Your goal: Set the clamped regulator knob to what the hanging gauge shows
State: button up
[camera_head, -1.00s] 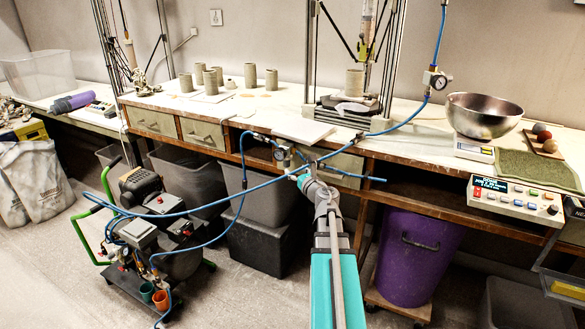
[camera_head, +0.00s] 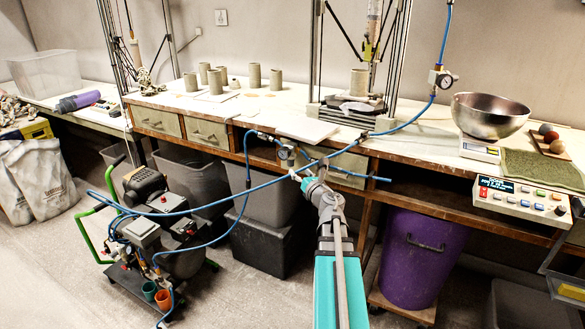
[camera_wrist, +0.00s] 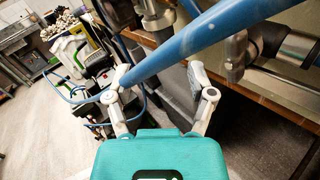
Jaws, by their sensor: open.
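The hanging gauge (camera_head: 440,79) is a small round white dial on the blue hose above the bench at right. Its reading is too small to make out. The clamped regulator (camera_head: 286,152) sits at the bench's front edge, with blue hose around it. Its knob is not clearly seen. My gripper (camera_head: 304,179) is just below and in front of the regulator. In the wrist view my gripper (camera_wrist: 158,82) is open, its two pale fingers apart with no knob between them. A blue hose (camera_wrist: 190,45) crosses close beyond the fingers. Metal fittings (camera_wrist: 236,55) show at upper right.
Blue hose runs from the compressor (camera_head: 150,215) across to the bench front. A steel bowl (camera_head: 488,115) and a control box (camera_head: 522,198) are at right. A purple bin (camera_head: 412,262) stands under the bench. Clay cylinders (camera_head: 254,76) stand on the bench top.

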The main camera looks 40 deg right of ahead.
jog(key=m+b, duration=0.1)
jog(key=m, duration=0.3)
jog(key=m+t+h+b, duration=0.2)
jog(key=m+h+b, duration=0.65)
jog(key=m, duration=2.35)
send_near(291, 165)
jog(key=s+a+y+b, duration=0.1)
jog(key=s+y+b, duration=0.1)
jog(key=s, duration=0.1)
jog(key=shift+s+a+f, duration=0.1)
jog(key=shift+s, duration=0.1)
jog(key=shift+p+x, duration=2.6)
jog(key=shift+x, duration=4.3)
jog(key=shift+f, duration=0.2)
